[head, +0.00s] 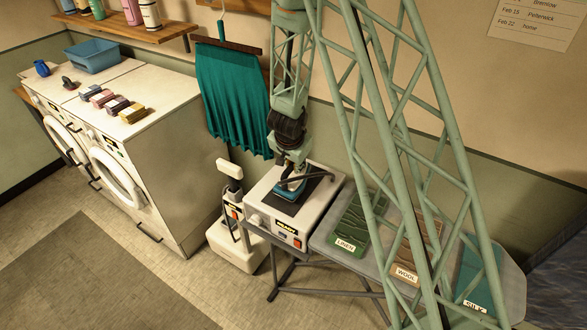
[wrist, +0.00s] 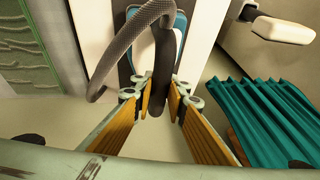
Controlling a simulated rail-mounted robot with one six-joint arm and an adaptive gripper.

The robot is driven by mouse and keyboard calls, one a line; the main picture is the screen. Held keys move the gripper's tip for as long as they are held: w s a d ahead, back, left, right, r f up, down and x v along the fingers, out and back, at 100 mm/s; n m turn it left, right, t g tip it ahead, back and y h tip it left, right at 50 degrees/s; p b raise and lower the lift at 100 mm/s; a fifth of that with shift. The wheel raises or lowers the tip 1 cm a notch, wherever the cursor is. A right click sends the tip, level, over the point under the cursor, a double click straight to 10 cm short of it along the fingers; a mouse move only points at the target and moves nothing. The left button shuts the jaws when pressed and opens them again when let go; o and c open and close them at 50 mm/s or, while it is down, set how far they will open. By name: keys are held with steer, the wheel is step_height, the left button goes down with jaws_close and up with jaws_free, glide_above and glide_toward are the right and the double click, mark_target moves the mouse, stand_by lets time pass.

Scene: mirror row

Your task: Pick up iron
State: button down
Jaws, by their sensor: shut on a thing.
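The iron (head: 290,188) is blue with a dark handle and a grey hose. It is on or just above the dark plate on top of the white station (head: 258,203); I cannot tell if it touches. My gripper (head: 290,169) comes down from above and is shut on the iron's handle. In the wrist view the dark handle (wrist: 162,85) passes between the yellow-padded fingers (wrist: 160,98). The blue and white body of the iron (wrist: 181,30) shows behind it. Part of the iron is hidden by the handle, the hose and my fingers.
The ironing board (head: 325,231) right of the station holds cloth mats labelled linen (head: 352,225), wool (head: 425,245) and silk (head: 478,278). A teal pleated cloth (head: 232,95) hangs behind, left of my arm. A white steamer (head: 232,240) stands left, beside washing machines (head: 165,110).

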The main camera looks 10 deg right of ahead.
steer(key=shift+w+r, duration=0.1)
steer(key=shift+r, duration=0.6)
steer(key=shift+s+b, duration=0.35)
steer(key=shift+s, duration=0.5)
steer(key=s+r+b, duration=0.1)
steer(key=s+b, duration=0.4)
steer(key=s, duration=0.9)
steer(key=shift+s+a+r, duration=0.2)
steer(key=shift+a, duration=0.25)
steer(key=shift+d, duration=0.1)
